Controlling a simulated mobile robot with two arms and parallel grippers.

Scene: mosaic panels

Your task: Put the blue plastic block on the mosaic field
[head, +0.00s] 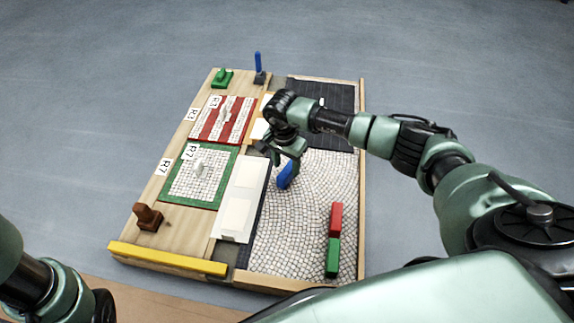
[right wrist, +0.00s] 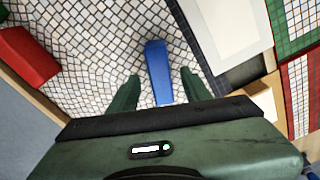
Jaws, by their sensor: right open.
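The blue plastic block (head: 286,174) is at the pale mosaic field (head: 290,228), near its left edge. In the right wrist view the blue block (right wrist: 158,68) appears over the field's small stones (right wrist: 95,45). My right gripper (head: 289,160) is above the block, pointing down. In the right wrist view my right gripper (right wrist: 161,76) is open, with one finger on each side of the block and a visible gap to both. Whether the block rests fully on the stones is hard to tell. Only part of my left arm shows at the lower left, without its gripper.
A red block (head: 336,219) and a green block (head: 333,258) lie in line on the field's right side. A white panel (head: 240,199) borders the field on the left. Green-framed and red-striped panels (head: 222,120) lie beyond. A yellow bar (head: 167,258) edges the board's front.

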